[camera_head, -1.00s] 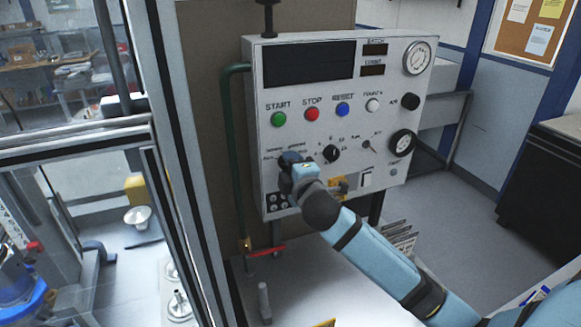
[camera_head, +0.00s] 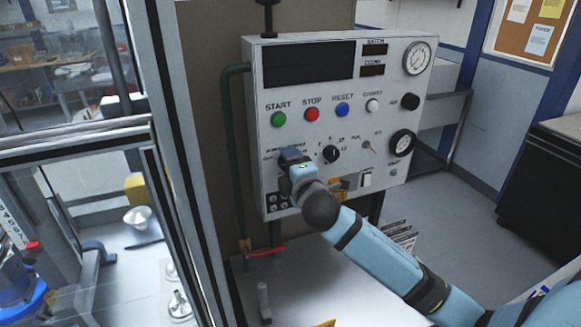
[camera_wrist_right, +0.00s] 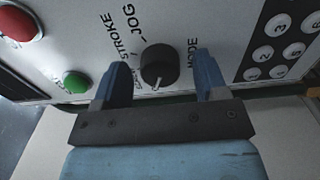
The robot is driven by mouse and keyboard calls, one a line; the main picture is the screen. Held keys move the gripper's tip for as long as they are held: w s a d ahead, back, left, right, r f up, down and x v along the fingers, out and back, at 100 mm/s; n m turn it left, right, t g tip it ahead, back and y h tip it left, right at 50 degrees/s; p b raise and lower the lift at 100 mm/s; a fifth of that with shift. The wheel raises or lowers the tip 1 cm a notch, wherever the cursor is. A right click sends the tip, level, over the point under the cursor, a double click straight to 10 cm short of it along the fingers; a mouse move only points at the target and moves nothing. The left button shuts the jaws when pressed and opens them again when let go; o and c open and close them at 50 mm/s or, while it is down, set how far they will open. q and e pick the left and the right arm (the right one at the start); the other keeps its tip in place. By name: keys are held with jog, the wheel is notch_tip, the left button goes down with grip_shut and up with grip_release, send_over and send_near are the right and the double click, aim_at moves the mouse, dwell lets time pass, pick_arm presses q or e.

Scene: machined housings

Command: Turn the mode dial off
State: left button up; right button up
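The mode dial (camera_wrist_right: 159,66) is a round black knob with a white mark, on the light panel between the words MODE and JOG in the right wrist view. Its white mark points toward the bottom of that picture. My right gripper (camera_wrist_right: 160,63) is open, with one blue finger on each side of the dial. Gaps show between the fingers and the knob; I cannot tell how deep the fingertips reach. In the head view my right gripper (camera_head: 291,160) is at the panel's lower left and hides the dial. My left gripper is not in view.
The control panel (camera_head: 300,98) carries green, red, blue and white buttons above, another black selector knob (camera_head: 331,154) close right of my gripper, and gauges at right. A keypad (camera_wrist_right: 283,40) sits near the dial. A green pipe (camera_head: 232,150) runs along the panel's left side.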

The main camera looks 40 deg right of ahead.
jog(key=b+v, duration=0.3)
jog(key=v, duration=1)
jog(key=shift+s+a, duration=0.15)
jog(key=shift+s, duration=0.2)
